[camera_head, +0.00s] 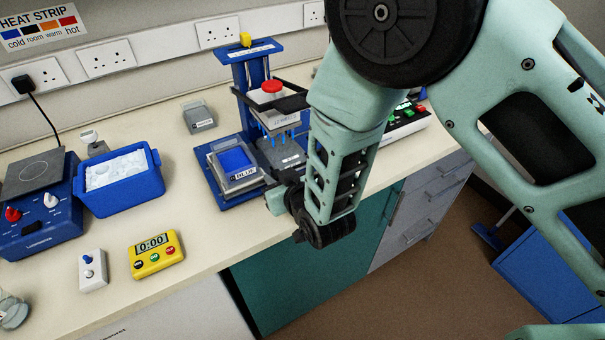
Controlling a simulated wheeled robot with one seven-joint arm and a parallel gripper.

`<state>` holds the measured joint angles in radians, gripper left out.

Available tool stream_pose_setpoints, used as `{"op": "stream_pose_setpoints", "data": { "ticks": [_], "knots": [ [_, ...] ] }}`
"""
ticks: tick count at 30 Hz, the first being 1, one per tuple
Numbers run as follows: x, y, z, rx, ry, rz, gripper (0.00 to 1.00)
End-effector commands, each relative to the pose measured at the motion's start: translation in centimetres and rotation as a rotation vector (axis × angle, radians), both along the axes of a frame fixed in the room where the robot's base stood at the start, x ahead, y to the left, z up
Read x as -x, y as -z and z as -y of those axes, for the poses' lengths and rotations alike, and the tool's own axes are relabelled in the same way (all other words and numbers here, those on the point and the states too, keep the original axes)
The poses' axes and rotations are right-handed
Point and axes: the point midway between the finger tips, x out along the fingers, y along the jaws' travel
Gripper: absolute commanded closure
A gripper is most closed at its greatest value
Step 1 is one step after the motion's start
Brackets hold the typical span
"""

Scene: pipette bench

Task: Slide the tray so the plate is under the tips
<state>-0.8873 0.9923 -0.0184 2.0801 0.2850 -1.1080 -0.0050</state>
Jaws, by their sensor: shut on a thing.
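A blue pipetting stand (251,62) stands on the bench with a red-topped head and a row of blue tips (280,137) pointing down. The tray (221,204) lies at the stand's foot and carries a plate with a blue top (235,160) and a label reading BLUE. The plate is left of the tips, not beneath them. My gripper (275,179) is at the tray's front right side, shut on what looks like the tray's edge or handle. My arm and wrist hide the fingertips and the stand's right side.
A blue ice tub (107,203), a hot plate (37,226), a yellow timer (156,254) and a white switch box (92,270) stand to the left. A small grey box (199,117) sits behind. A device with coloured buttons (407,118) is right.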

Motion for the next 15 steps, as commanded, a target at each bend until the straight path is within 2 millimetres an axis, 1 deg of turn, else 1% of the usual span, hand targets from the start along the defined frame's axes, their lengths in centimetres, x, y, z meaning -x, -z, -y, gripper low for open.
{"op": "stream_pose_setpoints", "data": {
  "ticks": [1,3,12,13,14,15],
  "knots": [
    [0.40,0.09,-0.70,-0.003,-0.003,0.003,1.00],
    [0.71,0.03,-1.09,-0.003,-0.001,0.001,1.00],
    [0.97,-0.08,-1.36,-0.002,-0.005,-0.001,1.00],
    [0.98,-0.08,-1.38,-0.002,-0.006,-0.001,0.77],
    [0.99,-0.08,-1.38,-0.002,-0.006,-0.001,0.69],
    [0.98,-0.08,-1.37,-0.002,-0.006,-0.001,0.58]
  ]
}}
